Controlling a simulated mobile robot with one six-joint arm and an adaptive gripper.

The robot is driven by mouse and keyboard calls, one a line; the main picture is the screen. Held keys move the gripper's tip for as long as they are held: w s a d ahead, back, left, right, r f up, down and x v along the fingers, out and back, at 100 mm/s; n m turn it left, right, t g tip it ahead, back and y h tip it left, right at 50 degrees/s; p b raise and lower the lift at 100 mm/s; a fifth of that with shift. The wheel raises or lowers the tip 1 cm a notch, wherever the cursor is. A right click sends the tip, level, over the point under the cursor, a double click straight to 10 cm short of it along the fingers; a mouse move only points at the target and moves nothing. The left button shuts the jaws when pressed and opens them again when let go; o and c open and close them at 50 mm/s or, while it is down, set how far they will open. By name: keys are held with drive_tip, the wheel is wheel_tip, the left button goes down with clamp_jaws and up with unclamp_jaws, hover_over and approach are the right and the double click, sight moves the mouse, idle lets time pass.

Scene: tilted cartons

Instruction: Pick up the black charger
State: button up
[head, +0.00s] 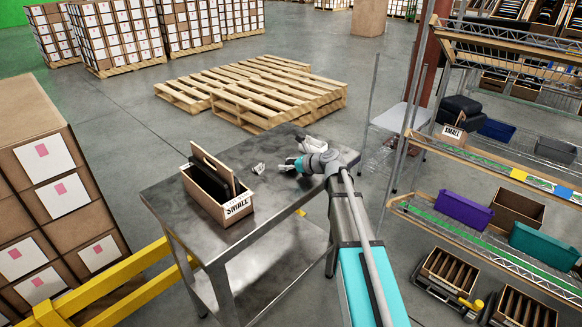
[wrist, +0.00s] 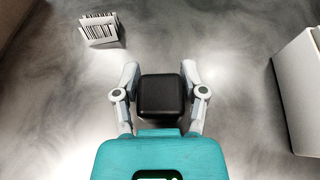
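The black charger (wrist: 161,97) is a small dark rounded block in the wrist view, between the two grey fingers of my gripper (wrist: 160,72). One finger lies on each side of it, with narrow gaps along the fingers; contact at the tips is not clear. The fingers are spread apart. In the head view my gripper (head: 291,164) is low over the right part of the grey metal table (head: 270,210). The charger cannot be made out in that view.
A small barcoded white item (wrist: 98,28) lies left of my gripper, and a white box (wrist: 300,90) stands to its right. A wooden carton marked SMALL (head: 205,195) holds dark items at the table's left. Racks with bins (head: 462,211) stand right; pallets (head: 250,90) lie behind.

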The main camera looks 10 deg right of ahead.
clamp_jaws()
drive_tip(key=shift+r, duration=0.2)
wheel_tip(320, 180, up, 3)
drive_tip(key=p, duration=0.3)
drive_tip(key=s+a+r+p, duration=0.2)
drive_tip(key=s+r+p, duration=0.7)
drive_tip(key=s, duration=0.5)
drive_tip(key=shift+r+p, duration=0.35)
drive_tip(key=shift+p, duration=0.15)
drive_tip(key=shift+w, duration=0.1)
